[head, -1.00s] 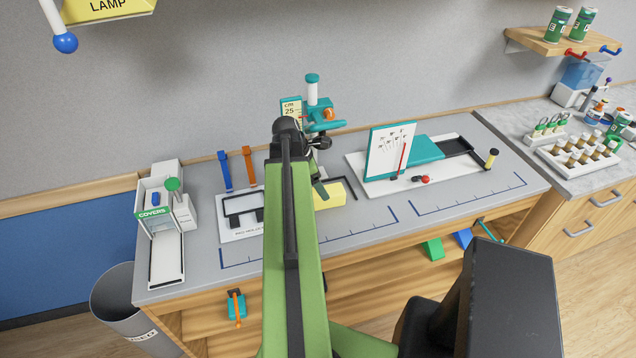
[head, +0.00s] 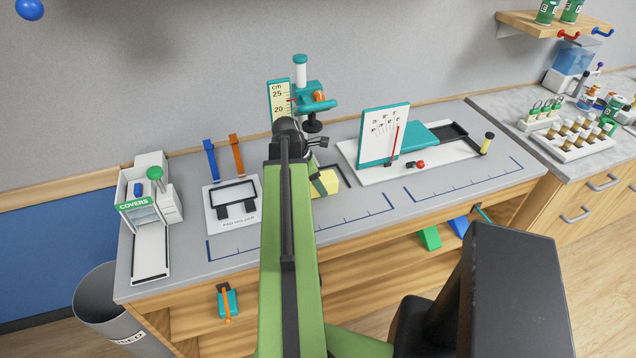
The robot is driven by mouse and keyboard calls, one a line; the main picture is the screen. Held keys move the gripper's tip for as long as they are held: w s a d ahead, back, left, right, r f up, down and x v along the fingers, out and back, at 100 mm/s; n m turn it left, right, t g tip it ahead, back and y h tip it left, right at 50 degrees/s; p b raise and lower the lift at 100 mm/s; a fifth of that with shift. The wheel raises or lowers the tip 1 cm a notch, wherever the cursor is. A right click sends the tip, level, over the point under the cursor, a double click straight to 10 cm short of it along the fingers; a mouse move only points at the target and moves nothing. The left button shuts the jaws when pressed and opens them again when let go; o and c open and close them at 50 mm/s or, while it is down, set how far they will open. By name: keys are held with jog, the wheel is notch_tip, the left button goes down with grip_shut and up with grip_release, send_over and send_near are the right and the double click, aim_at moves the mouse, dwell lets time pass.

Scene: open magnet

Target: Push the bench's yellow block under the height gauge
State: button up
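The yellow block (head: 327,183) lies on the grey bench beside a black corner mark (head: 345,174). My arm covers its left part. The height gauge (head: 313,101) stands behind it at the back of the bench, with a cm scale (head: 280,98), a teal arm and a dark foot hanging above the bench. My gripper (head: 318,180) is mostly hidden behind my green arm. One dark green finger shows at the block's left side. I cannot tell whether it touches the block, or whether the gripper is open or shut.
A pad holder (head: 218,222) and a covers dispenser (head: 140,252) are to the left. A white board with a teal dial panel (head: 367,148) is to the right. Bare bench lies along the front edge (head: 375,222).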

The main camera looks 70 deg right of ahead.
jog(key=c, duration=0.7)
jog(key=shift+o, duration=0.2)
jog(key=shift+w+d, duration=0.55)
jog(key=shift+d, duration=0.2)
jog(key=shift+w+d, duration=0.5)
jog(key=shift+d, duration=0.2)
jog(key=o, duration=1.4)
